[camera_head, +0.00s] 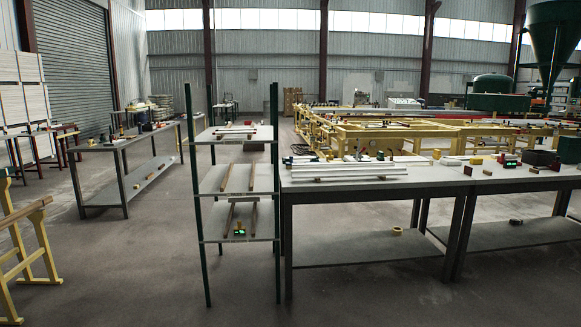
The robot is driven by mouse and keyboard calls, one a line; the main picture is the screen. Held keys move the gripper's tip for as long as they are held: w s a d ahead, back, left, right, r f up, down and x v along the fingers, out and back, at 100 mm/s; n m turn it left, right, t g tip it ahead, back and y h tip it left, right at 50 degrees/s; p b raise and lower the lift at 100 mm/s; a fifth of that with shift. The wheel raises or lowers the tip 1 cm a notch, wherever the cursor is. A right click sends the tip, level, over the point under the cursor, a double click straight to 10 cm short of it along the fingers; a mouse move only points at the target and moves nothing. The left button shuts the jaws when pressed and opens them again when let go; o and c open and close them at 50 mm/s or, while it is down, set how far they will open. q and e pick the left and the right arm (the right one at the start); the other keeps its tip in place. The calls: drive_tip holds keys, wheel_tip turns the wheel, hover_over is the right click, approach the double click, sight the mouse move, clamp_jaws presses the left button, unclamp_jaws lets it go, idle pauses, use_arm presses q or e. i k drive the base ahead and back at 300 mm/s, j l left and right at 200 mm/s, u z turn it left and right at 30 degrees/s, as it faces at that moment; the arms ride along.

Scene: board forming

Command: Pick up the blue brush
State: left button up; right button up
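I cannot make out a blue brush in the head view; the small items on the tables are too far off to identify. The nearer workbench (330,252) holds a stack of long white boards (347,171) and several small objects, including a yellow one (436,154). Neither of my grippers is in view.
A green-posted shelf rack (208,181) stands left of the workbench, with wooden strips on its shelves. Another long table (97,147) is at the left, and a yellow trestle (32,240) stands at the left edge. The floor (130,260) between them is clear.

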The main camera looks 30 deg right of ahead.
sight(289, 165)
drive_tip(key=z, duration=1)
drive_tip(key=i+j, duration=0.1)
drive_tip(key=i, duration=0.4)
drive_tip(key=i+j, duration=0.15)
drive_tip(key=i, duration=0.4)
drive_tip(key=i+j+z, duration=0.1)
drive_tip(key=i, duration=0.4)
drive_tip(key=i+j, duration=0.2)
drive_tip(key=i, duration=0.3)
drive_tip(key=i+j, duration=0.15)
drive_tip(key=i, duration=0.4)
drive_tip(key=i+j, duration=0.15)
drive_tip(key=i, duration=0.35)
drive_tip(key=i+l+u, duration=0.1)
drive_tip(key=i+l, duration=0.15)
drive_tip(key=l, duration=0.15)
drive_tip(key=i+l, duration=0.25)
drive_tip(key=i+l+u, duration=0.15)
drive_tip(key=l, duration=0.35)
drive_tip(key=i, duration=0.1)
